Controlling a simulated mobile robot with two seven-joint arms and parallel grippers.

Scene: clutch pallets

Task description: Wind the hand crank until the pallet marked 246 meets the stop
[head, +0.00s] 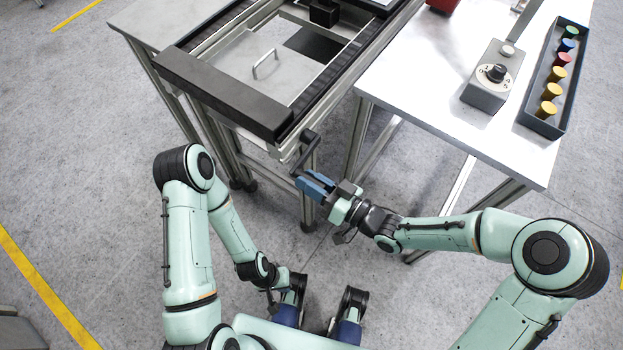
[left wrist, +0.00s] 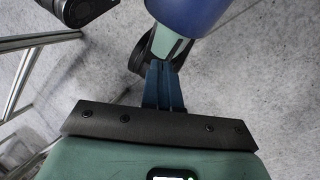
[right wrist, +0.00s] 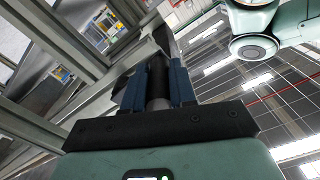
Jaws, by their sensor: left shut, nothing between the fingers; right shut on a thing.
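The hand crank (head: 308,138) sticks out at the near right corner of the conveyor frame. My right gripper (head: 312,183) is shut on the crank's handle; the right wrist view shows the dark round grip (right wrist: 157,82) between its blue fingers (right wrist: 157,88). A pale flat plate with a wire handle (head: 262,78) lies inside the conveyor, near its black end bar (head: 222,92). I cannot read any 246 mark, nor tell which part is the stop. My left gripper is low beside my body; in the left wrist view its fingers (left wrist: 164,84) are shut and empty.
A metal table (head: 420,80) stands right of the conveyor. It holds a grey control box with a knob (head: 487,85) and a dark tray (head: 540,122) of coloured cylinders. A black block (head: 323,13) sits farther along the conveyor.

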